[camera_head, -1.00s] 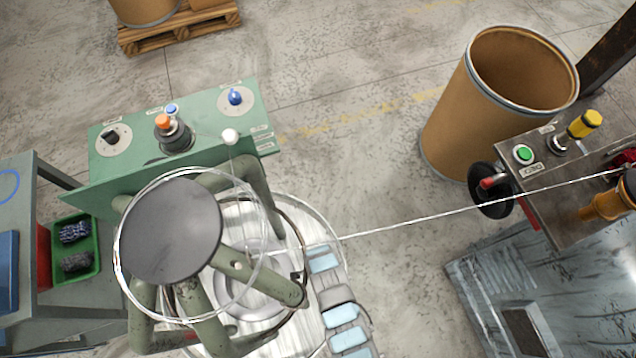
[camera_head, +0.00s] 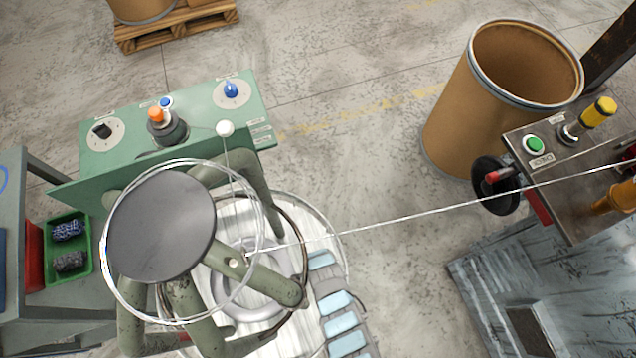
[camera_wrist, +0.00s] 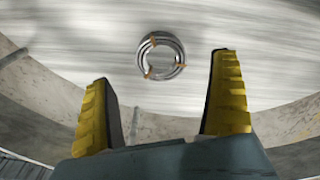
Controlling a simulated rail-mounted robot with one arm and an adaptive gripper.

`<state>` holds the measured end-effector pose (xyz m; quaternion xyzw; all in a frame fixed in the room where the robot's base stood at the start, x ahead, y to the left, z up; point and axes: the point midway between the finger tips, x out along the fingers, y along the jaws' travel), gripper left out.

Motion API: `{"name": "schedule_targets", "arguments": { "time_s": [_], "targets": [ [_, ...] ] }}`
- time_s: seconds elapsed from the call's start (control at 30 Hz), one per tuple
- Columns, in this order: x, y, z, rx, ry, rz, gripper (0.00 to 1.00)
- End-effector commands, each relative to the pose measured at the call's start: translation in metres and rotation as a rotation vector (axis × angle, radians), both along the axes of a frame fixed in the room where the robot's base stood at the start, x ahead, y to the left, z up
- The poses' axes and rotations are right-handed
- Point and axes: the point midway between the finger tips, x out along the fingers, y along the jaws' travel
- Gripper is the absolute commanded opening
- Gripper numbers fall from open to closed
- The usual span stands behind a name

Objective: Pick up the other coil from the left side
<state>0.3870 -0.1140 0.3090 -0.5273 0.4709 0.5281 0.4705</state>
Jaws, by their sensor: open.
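In the wrist view, a small silver wire coil (camera_wrist: 161,37) with orange ties lies on a pale, streaked metal-looking surface. My gripper (camera_wrist: 164,68) shows there with two yellow, ridged fingers spread wide and nothing between them. The coil lies beyond the fingertips, centred between them in the picture and apart from them. I cannot tell its exact distance. In the head view, neither this tied coil nor my gripper can be made out.
Loose wire loops (camera_head: 103,255) hang around a grey disc (camera_head: 160,225) on a green machine (camera_head: 95,165). A wire (camera_head: 400,220) runs right to a grey machine (camera_head: 560,185). A brown drum (camera_head: 470,130) stands behind. A green tray (camera_head: 85,245) is at left. Floor between is clear.

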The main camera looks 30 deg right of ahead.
Motion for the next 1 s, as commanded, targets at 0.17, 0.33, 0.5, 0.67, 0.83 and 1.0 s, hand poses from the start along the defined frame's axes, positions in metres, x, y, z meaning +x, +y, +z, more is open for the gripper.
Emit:
{"name": "schedule_targets", "arguments": {
  "time_s": [0.17, 0.33, 0.5, 0.67, 0.83, 1.0],
  "targets": [
    [0.002, 0.001, -0.027, -0.001, 0.0, 0.0, 0.92],
    [0.003, 0.001, -0.039, -0.001, -0.002, 0.0, 0.92],
    [0.002, 0.001, -0.04, -0.001, -0.002, 0.0, 0.92],
    [0.002, 0.001, -0.04, -0.001, -0.002, 0.0, 0.78],
    [0.002, 0.001, -0.04, -0.001, -0.002, 0.0, 0.3],
    [0.001, 0.001, -0.04, -0.001, -0.001, 0.0, 0.18]
  ]
}}
